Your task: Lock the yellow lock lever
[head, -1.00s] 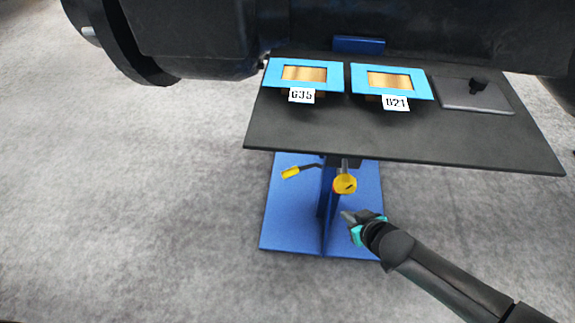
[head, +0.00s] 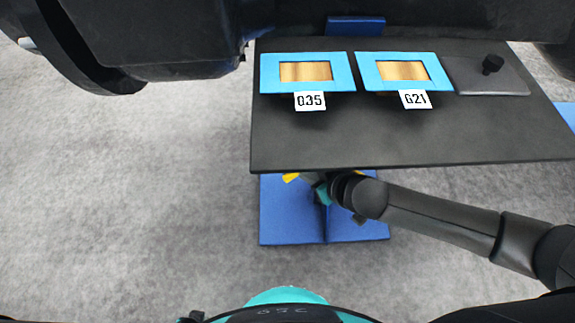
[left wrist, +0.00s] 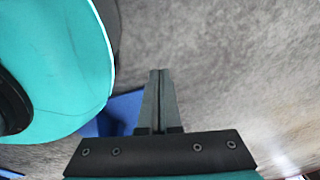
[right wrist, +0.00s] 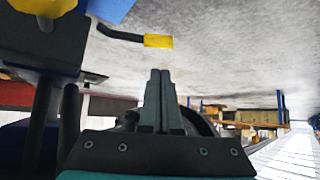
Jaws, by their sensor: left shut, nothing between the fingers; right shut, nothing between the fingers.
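The lever with a yellow grip (head: 291,178) shows just below the table's front edge in the head view, mostly hidden by the table. In the right wrist view its yellow grip (right wrist: 158,41) sits on a bent black rod, above and apart from my fingertips. A larger yellow knob (right wrist: 42,7) is cut off at that view's top left. My right gripper (right wrist: 160,74) is shut and empty; in the head view it is under the table edge, just right of the yellow grip. My left gripper (left wrist: 159,74) is shut and empty above the floor, outside the head view.
The dark table (head: 400,140) overhangs the lever. Two blue-framed castings (head: 306,88) (head: 404,88) with white labels and a grey plate with a black knob (head: 492,65) are on it. The blue stand base (head: 285,222) is below. Floor to the left is clear.

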